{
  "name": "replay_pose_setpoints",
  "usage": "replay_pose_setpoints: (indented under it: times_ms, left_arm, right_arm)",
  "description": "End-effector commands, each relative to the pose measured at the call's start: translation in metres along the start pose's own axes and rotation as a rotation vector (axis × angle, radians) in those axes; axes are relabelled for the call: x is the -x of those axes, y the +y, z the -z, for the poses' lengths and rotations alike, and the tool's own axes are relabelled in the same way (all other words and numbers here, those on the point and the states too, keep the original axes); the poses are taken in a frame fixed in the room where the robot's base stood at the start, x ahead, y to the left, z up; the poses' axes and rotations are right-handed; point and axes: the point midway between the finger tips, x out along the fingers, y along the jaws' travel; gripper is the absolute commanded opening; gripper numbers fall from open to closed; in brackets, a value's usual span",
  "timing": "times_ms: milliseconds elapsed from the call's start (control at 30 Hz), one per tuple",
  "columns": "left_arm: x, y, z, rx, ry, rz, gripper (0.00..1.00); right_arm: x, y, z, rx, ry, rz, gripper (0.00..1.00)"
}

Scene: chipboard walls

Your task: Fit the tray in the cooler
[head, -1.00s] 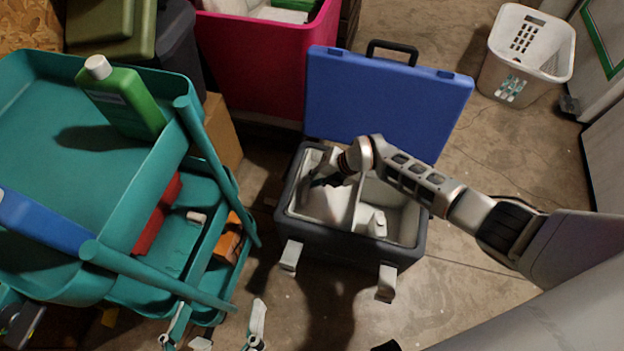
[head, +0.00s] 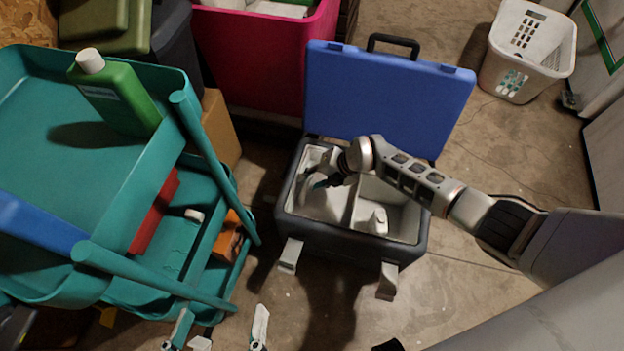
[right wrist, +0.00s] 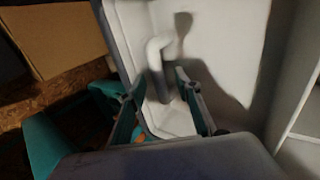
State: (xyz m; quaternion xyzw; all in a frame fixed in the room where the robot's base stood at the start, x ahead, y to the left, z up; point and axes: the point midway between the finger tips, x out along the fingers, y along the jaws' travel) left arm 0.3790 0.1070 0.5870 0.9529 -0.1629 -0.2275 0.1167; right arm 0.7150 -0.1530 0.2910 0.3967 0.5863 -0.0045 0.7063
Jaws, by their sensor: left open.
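The cooler (head: 425,238) stands on the floor with a dark grey body, pale inside and raised blue lid (head: 392,105). A divider splits its inside into two compartments. A pale piece (head: 325,208), perhaps the tray, shows in the left compartment; its outline is unclear. My right gripper (head: 322,180) reaches down into that compartment. In the right wrist view its fingers (right wrist: 160,82) are apart, with a pale bent piece (right wrist: 157,58), like a handle, seen between them; contact is unclear. My left gripper (head: 222,318) is open and empty at the bottom edge, short of the cooler.
A teal cart (head: 130,170) with a green bottle (head: 118,97) stands close on the left. A pink bin (head: 262,60) is behind the cooler. A white basket (head: 525,60) stands far right.

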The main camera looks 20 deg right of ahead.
Motion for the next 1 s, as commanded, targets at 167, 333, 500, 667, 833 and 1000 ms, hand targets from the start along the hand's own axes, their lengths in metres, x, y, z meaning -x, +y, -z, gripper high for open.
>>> replay_pose_setpoints:
  times_ms: [167,333,500,667,833,1000]
  left_arm:
    - [0.000,0.000,0.000,0.001,0.000,0.000,0.85]
    - [0.000,0.001,-0.001,0.002,-0.002,0.001,0.85]
    - [0.000,0.000,-0.001,0.001,-0.001,0.000,0.85]
    - [0.000,0.000,0.000,0.001,0.000,0.000,0.85]
    - [0.000,0.000,0.000,0.000,0.000,0.000,0.85]
    - [0.000,0.000,0.000,0.000,0.000,0.000,0.85]
  right_arm:
    - [0.000,-0.001,0.001,-0.001,0.001,0.002,0.33]
    - [0.004,-0.002,0.001,0.000,0.001,0.002,0.33]
    - [0.021,-0.002,-0.001,0.002,-0.001,0.002,0.33]
    - [0.046,-0.002,0.000,0.003,-0.002,0.001,0.33]
    - [0.076,-0.001,0.000,0.002,-0.001,0.001,0.33]
    - [0.102,-0.001,-0.001,0.001,-0.002,0.001,0.33]
